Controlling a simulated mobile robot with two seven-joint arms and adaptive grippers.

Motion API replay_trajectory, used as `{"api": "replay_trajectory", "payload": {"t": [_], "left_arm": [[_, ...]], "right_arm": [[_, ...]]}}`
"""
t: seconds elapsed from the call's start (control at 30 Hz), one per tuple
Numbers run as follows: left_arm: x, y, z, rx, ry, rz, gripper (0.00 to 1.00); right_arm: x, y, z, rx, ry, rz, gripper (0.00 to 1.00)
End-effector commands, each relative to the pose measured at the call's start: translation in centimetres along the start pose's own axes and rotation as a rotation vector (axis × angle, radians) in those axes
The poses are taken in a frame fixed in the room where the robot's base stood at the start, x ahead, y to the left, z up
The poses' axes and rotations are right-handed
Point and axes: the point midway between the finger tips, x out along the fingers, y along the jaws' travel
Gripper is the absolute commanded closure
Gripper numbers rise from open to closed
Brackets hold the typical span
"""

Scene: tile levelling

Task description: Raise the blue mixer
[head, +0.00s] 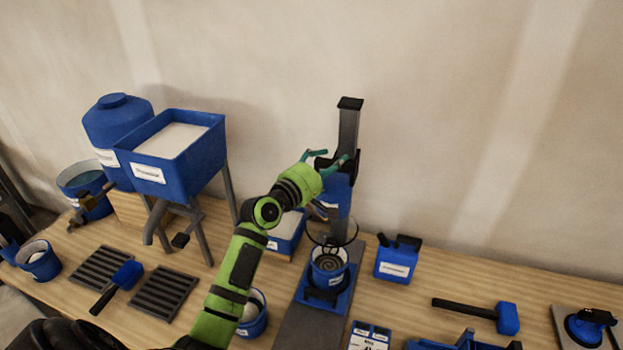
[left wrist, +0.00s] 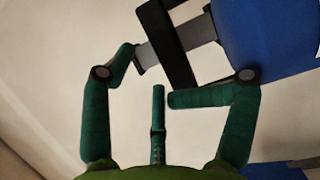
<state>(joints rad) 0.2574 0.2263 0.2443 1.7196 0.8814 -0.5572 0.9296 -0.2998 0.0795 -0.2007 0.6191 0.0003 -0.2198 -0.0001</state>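The blue mixer (head: 336,192) is a blue motor body on a dark upright column (head: 348,130). Its whisk guard hangs just over a blue bucket (head: 328,268) on the stand's base. My left gripper (head: 331,155) is open near the top of the mixer body, by the column. In the left wrist view its green fingers (left wrist: 152,76) are spread. A black bar (left wrist: 170,45) of the mixer lies just beyond the fingertips, and the blue mixer body (left wrist: 265,40) is at the right. Contact with the bar cannot be told. My right gripper is out of view.
A blue hopper (head: 205,160) on legs stands left of my arm. A blue canister (head: 397,260) is right of the mixer. A mallet (head: 508,317) lies further right. The wall is close behind; some bench between canister and mallet is bare.

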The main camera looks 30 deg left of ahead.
Motion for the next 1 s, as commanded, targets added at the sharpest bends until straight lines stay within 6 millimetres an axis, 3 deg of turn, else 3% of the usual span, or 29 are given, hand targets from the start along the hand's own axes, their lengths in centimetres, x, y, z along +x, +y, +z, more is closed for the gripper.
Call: {"api": "replay_trajectory", "payload": {"t": [0.3,0.5,1.0], "left_arm": [[-7.2,0.0,0.6,-0.004,-0.010,-0.006,0.43],[-10.0,0.3,0.8,-0.006,-0.014,-0.004,0.43],[-10.9,0.3,0.8,-0.009,-0.016,-0.003,0.43]], "right_arm": [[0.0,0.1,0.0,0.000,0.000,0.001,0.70],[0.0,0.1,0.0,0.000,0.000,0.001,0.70],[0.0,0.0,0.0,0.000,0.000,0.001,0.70]]}}
